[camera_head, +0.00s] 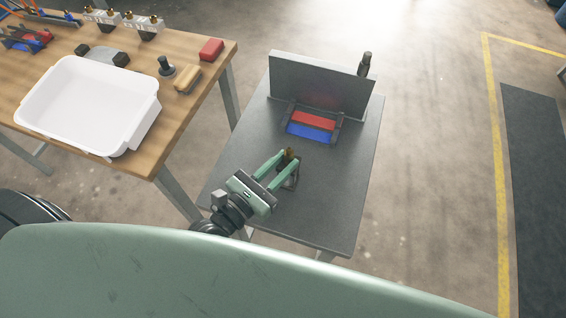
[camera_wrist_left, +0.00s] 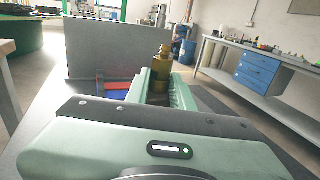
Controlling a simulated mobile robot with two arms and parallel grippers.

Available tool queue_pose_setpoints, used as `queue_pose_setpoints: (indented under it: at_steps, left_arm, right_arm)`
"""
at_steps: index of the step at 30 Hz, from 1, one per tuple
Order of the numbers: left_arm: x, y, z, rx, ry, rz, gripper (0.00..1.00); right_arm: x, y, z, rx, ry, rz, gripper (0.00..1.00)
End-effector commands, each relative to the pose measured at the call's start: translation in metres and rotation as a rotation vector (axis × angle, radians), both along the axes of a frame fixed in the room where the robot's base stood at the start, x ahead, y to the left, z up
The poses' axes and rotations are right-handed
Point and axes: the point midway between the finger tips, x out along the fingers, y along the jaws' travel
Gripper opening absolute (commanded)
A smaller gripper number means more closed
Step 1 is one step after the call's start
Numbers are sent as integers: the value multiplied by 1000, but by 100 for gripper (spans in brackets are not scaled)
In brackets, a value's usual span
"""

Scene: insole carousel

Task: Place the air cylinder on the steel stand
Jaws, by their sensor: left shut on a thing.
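My left gripper (camera_head: 285,163) is shut on a brass-coloured stepped cylinder, which I take for the air cylinder (camera_head: 290,152). In the left wrist view the cylinder (camera_wrist_left: 161,72) stands roughly upright between the fingers, its narrow top showing and its lower end hidden. The gripper is over the near part of a dark grey metal table, which I take for the steel stand (camera_head: 325,205). A dark shape shows under the fingers; I cannot tell if it is a part or a shadow. I cannot tell whether the cylinder touches the top. My right gripper is not in view.
An upright grey panel (camera_head: 318,82) stands at the table's back, with a red and blue tray (camera_head: 310,125) before it. A dark bottle-like thing (camera_head: 366,63) is by the panel's right end. A white bin (camera_head: 85,105) sits on the wooden bench (camera_head: 195,110). The table's right side is clear.

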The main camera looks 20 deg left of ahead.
Motion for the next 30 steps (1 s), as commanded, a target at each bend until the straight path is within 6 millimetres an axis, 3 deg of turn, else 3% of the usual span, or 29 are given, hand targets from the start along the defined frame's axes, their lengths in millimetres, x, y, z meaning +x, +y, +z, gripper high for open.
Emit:
queue_pose_setpoints:
  at_steps: [6,7,9,21,30]
  left_arm:
    - [0,0,-3,-1,-4,1,0]
    - [0,0,-3,1,0,0,32]
    - [0,0,-3,1,0,0,45]
    - [-1,1,1,1,2,0,45]
    - [-56,25,-5,4,6,-4,45]
  right_arm:
    - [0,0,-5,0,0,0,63]
    - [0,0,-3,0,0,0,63]
    - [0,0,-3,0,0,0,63]
    - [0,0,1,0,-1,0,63]
    - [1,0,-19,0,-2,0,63]
